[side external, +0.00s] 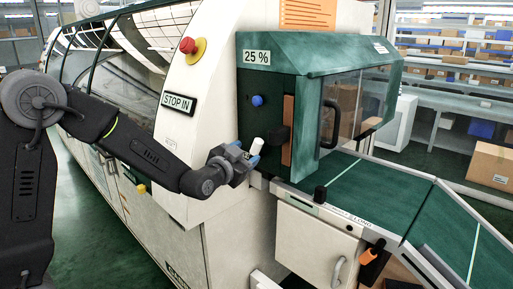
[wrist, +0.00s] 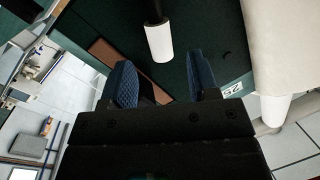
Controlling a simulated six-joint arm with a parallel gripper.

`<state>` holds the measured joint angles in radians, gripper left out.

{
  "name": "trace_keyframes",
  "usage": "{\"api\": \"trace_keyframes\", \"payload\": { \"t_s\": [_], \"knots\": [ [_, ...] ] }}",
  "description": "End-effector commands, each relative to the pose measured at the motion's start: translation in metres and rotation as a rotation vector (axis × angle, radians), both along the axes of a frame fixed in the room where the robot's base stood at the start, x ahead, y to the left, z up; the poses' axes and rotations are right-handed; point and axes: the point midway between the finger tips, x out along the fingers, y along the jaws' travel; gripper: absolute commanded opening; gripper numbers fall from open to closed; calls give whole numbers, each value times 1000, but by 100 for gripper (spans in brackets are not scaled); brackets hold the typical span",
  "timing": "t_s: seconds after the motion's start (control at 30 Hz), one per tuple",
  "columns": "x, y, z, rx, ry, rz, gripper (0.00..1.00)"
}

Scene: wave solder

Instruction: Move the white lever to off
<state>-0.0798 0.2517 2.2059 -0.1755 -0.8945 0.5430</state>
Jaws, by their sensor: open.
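The white lever (side external: 257,146) is a short white cylinder on the machine's green side panel, beside the black block. In the wrist view the white lever (wrist: 158,42) hangs from a dark stem, just beyond the fingertips and between their lines. My gripper (side external: 241,156) is in front of the panel, close to the lever. In the wrist view my gripper (wrist: 161,78) has its two blue-padded fingers apart with nothing between them. I cannot tell whether a finger touches the lever. No on or off marking for the lever is readable.
A blue knob (side external: 257,100) and an orange strip (side external: 288,130) are on the green panel near the lever. A red stop button (side external: 188,46) is up left. The hood's dark handle (side external: 329,124) juts out at right. The green conveyor (side external: 365,195) lies below right.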

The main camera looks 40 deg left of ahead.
Motion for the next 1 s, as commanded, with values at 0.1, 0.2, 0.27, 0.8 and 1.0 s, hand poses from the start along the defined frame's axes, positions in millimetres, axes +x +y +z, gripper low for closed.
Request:
{"api": "trace_keyframes", "payload": {
  "t_s": [0.1, 0.2, 0.27, 0.8, 1.0],
  "knots": [
    [24, 5, -1, 0, 0, 0, 55],
    [39, 9, -1, -1, 0, 0, 55],
    [46, 10, 0, -1, 1, 0, 55],
    [61, 13, 0, -1, 1, 0, 51],
    [61, 13, 0, -1, 1, 0, 32]
  ]
}}
